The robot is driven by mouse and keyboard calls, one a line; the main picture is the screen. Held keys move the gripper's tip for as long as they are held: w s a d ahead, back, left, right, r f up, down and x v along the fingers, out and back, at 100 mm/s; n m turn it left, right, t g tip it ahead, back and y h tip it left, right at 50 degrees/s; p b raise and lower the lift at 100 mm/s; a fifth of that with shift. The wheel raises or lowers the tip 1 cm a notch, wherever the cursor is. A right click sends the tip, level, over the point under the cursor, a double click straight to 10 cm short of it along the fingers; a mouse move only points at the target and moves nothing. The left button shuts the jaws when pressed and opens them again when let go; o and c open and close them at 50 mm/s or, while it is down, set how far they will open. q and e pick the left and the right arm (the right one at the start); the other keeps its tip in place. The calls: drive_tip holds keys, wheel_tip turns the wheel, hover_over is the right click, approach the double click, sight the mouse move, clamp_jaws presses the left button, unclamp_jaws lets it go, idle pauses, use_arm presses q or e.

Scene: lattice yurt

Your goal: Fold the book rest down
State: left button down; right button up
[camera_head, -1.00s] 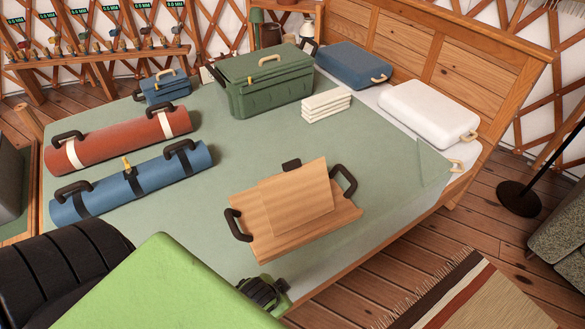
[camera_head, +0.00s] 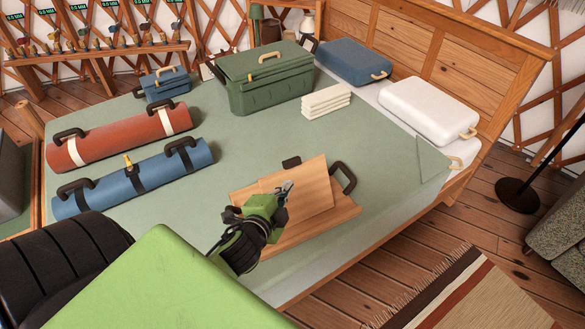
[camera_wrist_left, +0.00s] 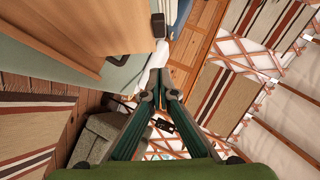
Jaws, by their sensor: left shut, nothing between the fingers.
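The wooden tray with its book rest (camera_head: 305,190) lies on the bed's green cover near the front edge. The book rest panel is tilted up above the tray base (camera_head: 335,215). A dark handle (camera_head: 343,178) shows at the tray's right end. My left gripper (camera_head: 287,187) is shut and empty, in front of the panel in the head view, and covers the tray's left part. In the left wrist view the shut fingertips (camera_wrist_left: 160,97) point past the wooden panel (camera_wrist_left: 60,32), which is at upper left. I cannot tell whether they touch it. My right gripper is not in view.
On the bed are a green case (camera_head: 270,85), folded white cloths (camera_head: 326,101), a red roll (camera_head: 118,135), a blue roll (camera_head: 135,180), a blue case (camera_head: 354,62) and a white case (camera_head: 428,112). The cover between rolls and tray is clear.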

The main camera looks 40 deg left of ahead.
use_arm(q)
approach(297, 162)
drive_tip(key=w+d, duration=0.2)
drive_tip(key=w, duration=0.2)
drive_tip(key=shift+w+a+f+p, duration=0.3)
drive_tip(key=shift+a+f, duration=0.25)
drive_tip(key=shift+a, duration=0.25)
drive_tip(key=shift+w+a+f+p, duration=0.3)
drive_tip(key=shift+a+f, duration=0.25)
drive_tip(key=shift+a, duration=0.3)
